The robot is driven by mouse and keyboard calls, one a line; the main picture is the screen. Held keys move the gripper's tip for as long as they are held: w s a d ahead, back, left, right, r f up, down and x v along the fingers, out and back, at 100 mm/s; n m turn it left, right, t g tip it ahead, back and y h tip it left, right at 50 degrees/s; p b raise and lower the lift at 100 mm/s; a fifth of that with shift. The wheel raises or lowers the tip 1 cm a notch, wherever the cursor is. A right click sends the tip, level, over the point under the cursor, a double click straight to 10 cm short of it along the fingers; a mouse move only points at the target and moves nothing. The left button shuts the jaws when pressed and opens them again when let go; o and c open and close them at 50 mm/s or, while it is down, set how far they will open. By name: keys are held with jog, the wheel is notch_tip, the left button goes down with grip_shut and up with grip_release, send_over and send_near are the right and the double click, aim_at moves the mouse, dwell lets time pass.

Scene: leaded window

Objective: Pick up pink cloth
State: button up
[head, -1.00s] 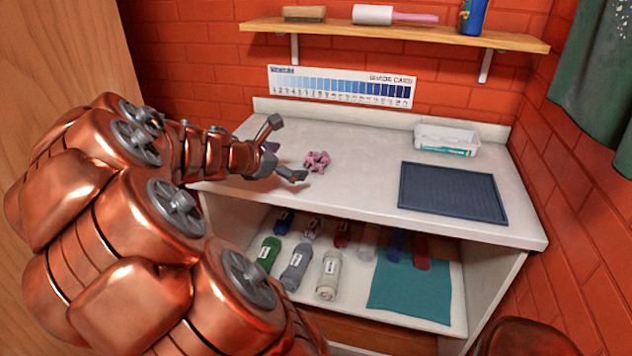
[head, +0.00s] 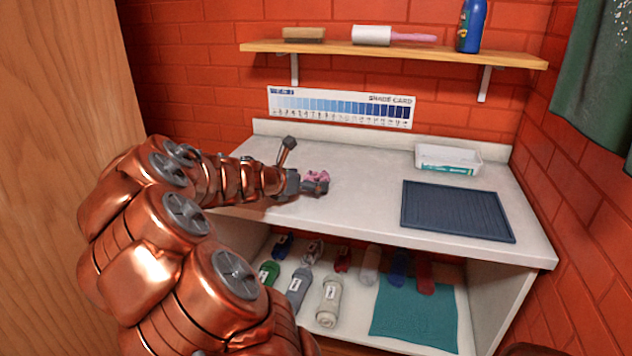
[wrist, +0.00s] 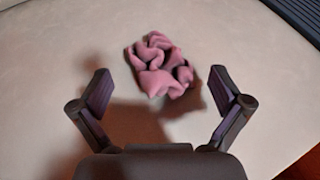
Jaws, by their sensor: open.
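The pink cloth (head: 317,177) lies crumpled on the pale countertop (head: 365,165), left of its middle. In the wrist view the pink cloth (wrist: 160,66) is a small folded heap just ahead of the fingertips and between their lines. My gripper (head: 305,166) reaches in from the left, with one finger raised and the other low in front of the cloth, hiding its lower part. In the wrist view my gripper (wrist: 160,80) is spread wide and empty, with a dark finger on each side.
A dark ribbed mat (head: 457,211) lies on the counter's right, with a white tray (head: 448,158) behind it. A shelf (head: 390,52) hangs above. The counter's middle is clear.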

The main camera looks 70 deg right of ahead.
aim_at(314, 175)
jog(key=shift+x, duration=1.2)
jog(key=shift+c, duration=0.4)
jog(key=c, duration=0.7)
jog(key=shift+r+p, duration=1.65)
jog(key=shift+r, duration=7.35)
